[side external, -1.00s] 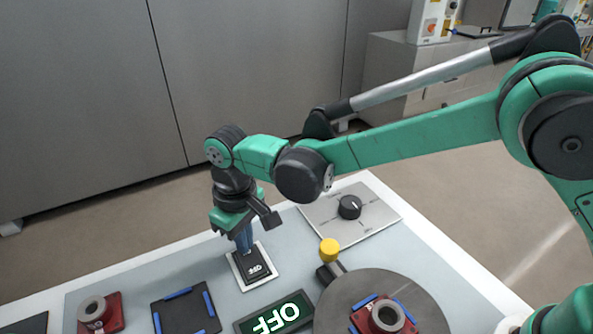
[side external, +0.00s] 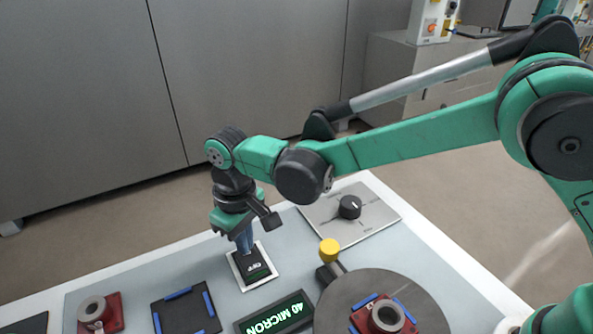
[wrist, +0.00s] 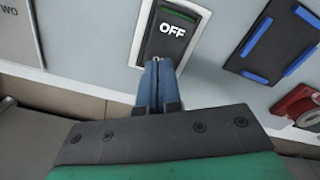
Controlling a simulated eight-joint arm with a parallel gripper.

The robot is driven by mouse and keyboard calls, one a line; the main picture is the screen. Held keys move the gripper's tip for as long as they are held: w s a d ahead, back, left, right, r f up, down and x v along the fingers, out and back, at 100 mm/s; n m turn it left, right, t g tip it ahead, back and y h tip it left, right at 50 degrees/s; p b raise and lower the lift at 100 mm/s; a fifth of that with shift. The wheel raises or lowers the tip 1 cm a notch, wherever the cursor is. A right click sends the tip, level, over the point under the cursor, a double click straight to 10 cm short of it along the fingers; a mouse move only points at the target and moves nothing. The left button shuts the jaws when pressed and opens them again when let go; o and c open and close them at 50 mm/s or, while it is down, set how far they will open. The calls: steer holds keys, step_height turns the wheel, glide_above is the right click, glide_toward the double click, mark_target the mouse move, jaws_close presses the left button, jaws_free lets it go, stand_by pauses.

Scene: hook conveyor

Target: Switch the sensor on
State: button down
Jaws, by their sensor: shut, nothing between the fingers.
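The sensor switch is a black rocker (side external: 256,268) in a pale frame on the bench. In the wrist view the rocker (wrist: 168,42) shows the word OFF, with a green strip at its far end. My gripper (side external: 247,250) points down at the rocker's back end in the side view, its blue fingers shut and empty. In the wrist view the fingertips (wrist: 157,62) lie over the end of the rocker below the word OFF and hide it. They look in contact with it. The display (side external: 275,318) is lit green and reads "40 MICRON".
A plate with a black knob (side external: 349,207) is at the back right. A yellow-topped part (side external: 330,250) stands beside a round turntable (side external: 427,303) carrying a red part (side external: 383,317). A dark pad with blue edges (side external: 187,313) and another red part (side external: 101,314) lie left.

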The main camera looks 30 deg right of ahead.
steer(key=shift+r, duration=3.05)
steer(key=shift+d+r, duration=0.1)
steer(key=shift+d, duration=0.05)
steer(key=s+d+r+m+t+y, duration=0.1)
steer(key=d+r, duration=0.2)
steer(key=d, duration=0.3)
steer(key=s+d+r+m+t, duration=0.1)
steer(key=d+r+m+t, duration=0.15)
steer(key=d, duration=0.35)
steer(key=s+d+f+m+t+h, duration=0.1)
steer(key=s+d+m+t, duration=0.1)
steer(key=s+d, duration=0.5)
steer(key=d+t, duration=0.1)
steer(key=d, duration=0.3)
steer(key=shift+s+t, duration=0.2)
steer(key=shift+t, duration=0.15)
